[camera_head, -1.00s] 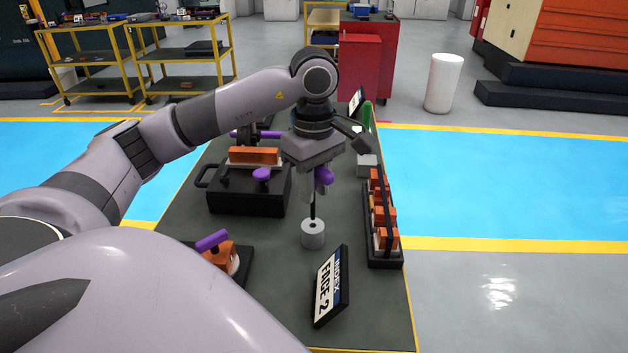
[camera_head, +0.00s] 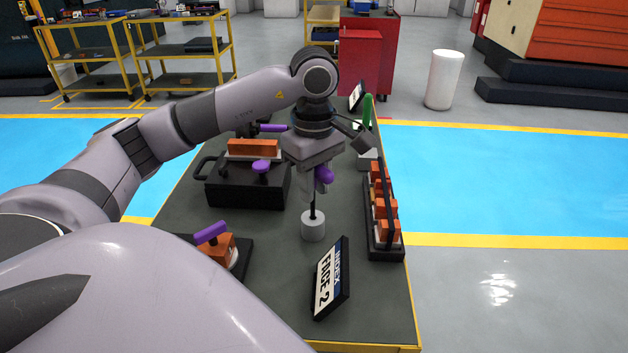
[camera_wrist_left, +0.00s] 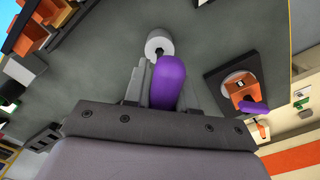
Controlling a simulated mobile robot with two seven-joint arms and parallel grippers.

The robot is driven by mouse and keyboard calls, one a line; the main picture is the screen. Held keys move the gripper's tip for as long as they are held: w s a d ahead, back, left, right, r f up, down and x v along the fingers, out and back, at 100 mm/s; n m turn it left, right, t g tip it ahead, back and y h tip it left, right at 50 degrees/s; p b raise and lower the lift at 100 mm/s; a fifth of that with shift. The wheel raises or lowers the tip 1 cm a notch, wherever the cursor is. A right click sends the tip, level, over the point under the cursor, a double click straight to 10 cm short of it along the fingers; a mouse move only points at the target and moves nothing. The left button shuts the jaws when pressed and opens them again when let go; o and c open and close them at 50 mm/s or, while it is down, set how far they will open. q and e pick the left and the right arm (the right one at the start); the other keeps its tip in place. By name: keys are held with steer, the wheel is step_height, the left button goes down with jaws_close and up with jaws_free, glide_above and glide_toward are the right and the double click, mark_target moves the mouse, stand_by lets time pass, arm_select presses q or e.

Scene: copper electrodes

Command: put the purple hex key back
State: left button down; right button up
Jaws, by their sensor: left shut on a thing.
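The purple hex key (camera_head: 324,175) has a purple handle and a dark shaft that points down. My left gripper (camera_head: 312,185) is shut on its handle, above the table. The key's lower end meets the top of a small grey-white cylindrical holder (camera_head: 313,226); I cannot tell how deep it sits in the hole. In the left wrist view the purple handle (camera_wrist_left: 167,82) is between the fingers and the holder (camera_wrist_left: 159,45) is just beyond it. My right gripper is not in view.
A black rack with orange blocks (camera_head: 384,230) is to the right. A black box (camera_head: 247,187) with an orange block and purple knob is to the left. A purple-handled orange fixture (camera_head: 216,245) sits front left.

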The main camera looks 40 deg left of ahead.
arm_select(q)
steer(key=shift+f+b, duration=1.55)
steer(key=shift+f, duration=0.55)
steer(key=shift+c, duration=0.2)
jaws_free()
steer(key=shift+r, duration=0.1)
steer(key=shift+r+p, duration=3.9)
steer(key=shift+r, duration=1.15)
steer(key=shift+r, duration=0.45)
steer(key=shift+r+p, duration=0.75)
steer(key=shift+r, duration=2.35)
